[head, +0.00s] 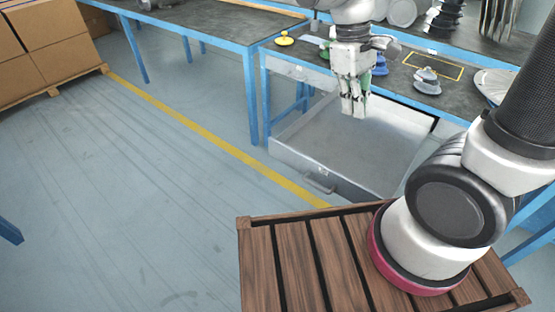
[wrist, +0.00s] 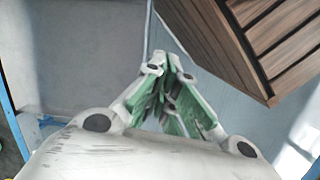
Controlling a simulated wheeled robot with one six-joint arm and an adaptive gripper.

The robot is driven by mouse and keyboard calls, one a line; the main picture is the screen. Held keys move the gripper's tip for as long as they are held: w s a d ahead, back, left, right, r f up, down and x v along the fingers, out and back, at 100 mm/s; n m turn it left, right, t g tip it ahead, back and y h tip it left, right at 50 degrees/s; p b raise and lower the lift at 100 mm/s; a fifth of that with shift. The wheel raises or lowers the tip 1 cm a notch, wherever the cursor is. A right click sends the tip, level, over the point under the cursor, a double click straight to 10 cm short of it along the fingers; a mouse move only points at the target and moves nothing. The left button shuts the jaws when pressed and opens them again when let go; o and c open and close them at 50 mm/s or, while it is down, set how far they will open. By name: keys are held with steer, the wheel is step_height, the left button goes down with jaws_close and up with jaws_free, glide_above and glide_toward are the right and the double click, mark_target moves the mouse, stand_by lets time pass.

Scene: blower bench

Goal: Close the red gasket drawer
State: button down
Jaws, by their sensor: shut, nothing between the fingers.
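A grey metal drawer (head: 290,160) stands pulled far out from under the blue-framed bench and looks empty. No drawer in view looks red. Its handle (head: 321,182) is on the front face, low and toward the viewer. My gripper (head: 353,114) points down over the drawer's inside, behind the front wall; its height above the floor of the drawer is hard to judge. In the wrist view my gripper (wrist: 172,70) has its green-padded fingers together with nothing between them. The drawer's grey floor (wrist: 90,55) and a rim show there at left.
A slatted wooden platform (head: 290,262) lies in front of the drawer. The bench top (head: 400,85) holds a yellow knob-like part (head: 284,39), a blue part (head: 380,68) and a grey part (head: 427,80). Cartons (head: 60,45) stand far left. The floor at left is clear.

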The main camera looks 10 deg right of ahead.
steer(key=w+a+f+n+h, duration=0.2)
steer(key=a+f+n+h, duration=0.5)
steer(key=a+f, duration=0.5)
steer(key=n+t+h, duration=0.4)
steer(key=n+t, duration=0.9)
steer(key=t, duration=0.1)
glide_toward(281, 154)
steer(key=x, duration=0.7)
steer(key=shift+d, duration=0.1)
